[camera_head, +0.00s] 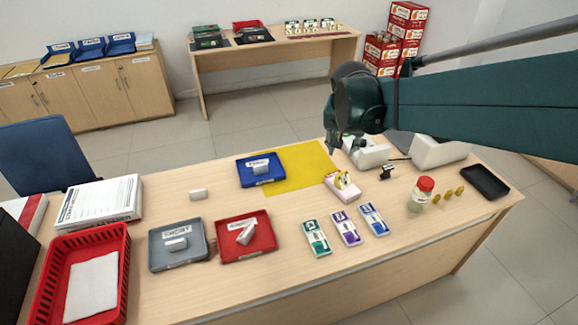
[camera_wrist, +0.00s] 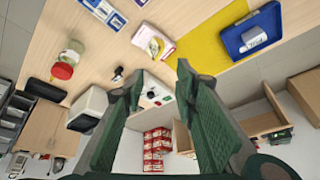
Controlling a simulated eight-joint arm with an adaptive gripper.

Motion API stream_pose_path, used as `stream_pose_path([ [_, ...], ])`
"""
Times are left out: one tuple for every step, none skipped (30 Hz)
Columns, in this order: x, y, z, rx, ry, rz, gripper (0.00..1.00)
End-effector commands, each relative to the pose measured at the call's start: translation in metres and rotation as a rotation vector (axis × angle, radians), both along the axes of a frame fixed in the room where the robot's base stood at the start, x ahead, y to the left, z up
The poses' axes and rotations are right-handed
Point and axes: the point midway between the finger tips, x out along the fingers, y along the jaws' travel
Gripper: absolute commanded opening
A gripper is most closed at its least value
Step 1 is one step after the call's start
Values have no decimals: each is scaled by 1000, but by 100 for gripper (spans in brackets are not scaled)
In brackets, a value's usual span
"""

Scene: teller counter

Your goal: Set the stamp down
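A small black object that looks like the stamp (camera_head: 387,172) stands on the counter, right of the pink-and-white box. It also shows in the wrist view (camera_wrist: 118,74), just beyond the left fingertip. My gripper (camera_head: 334,142) hangs above the back of the counter, left of the stamp and near a white device. In the wrist view my gripper (camera_wrist: 158,74) has its fingers wide apart with nothing held between them. The stamp is apart from the fingers. Its underside is hidden.
A yellow mat (camera_head: 306,166), blue tray (camera_head: 244,179), red tray (camera_head: 226,254) and grey tray (camera_head: 160,263) lie on the counter. The pink-and-white box (camera_head: 343,193) and red-lidded jar (camera_head: 420,197) stand nearby. The white device (camera_head: 374,157) is close to my gripper.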

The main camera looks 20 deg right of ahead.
Motion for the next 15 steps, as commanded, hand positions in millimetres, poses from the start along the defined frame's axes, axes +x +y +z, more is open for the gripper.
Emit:
stream_pose_path([
  [-8,10,3,-3,-5,28,29],
  [-11,15,5,-4,-8,46,29],
  [-17,21,7,-7,-11,67,29],
  [-21,26,9,-9,-13,84,29],
  [-25,30,10,-10,-16,101,29],
  [-30,37,12,-13,-21,122,29],
  [-34,42,13,-14,-23,139,29],
  [-38,47,15,-16,-27,156,29],
  [-43,53,16,-20,-31,178,29],
  [-48,57,17,-21,-33,193,29],
  [-51,61,18,-24,-36,211,29],
  [-57,67,19,-27,-41,232,29],
  [-61,72,20,-29,-44,249,29],
  [-65,76,20,-31,-48,266,29],
  [-71,82,21,-34,-52,286,29],
])
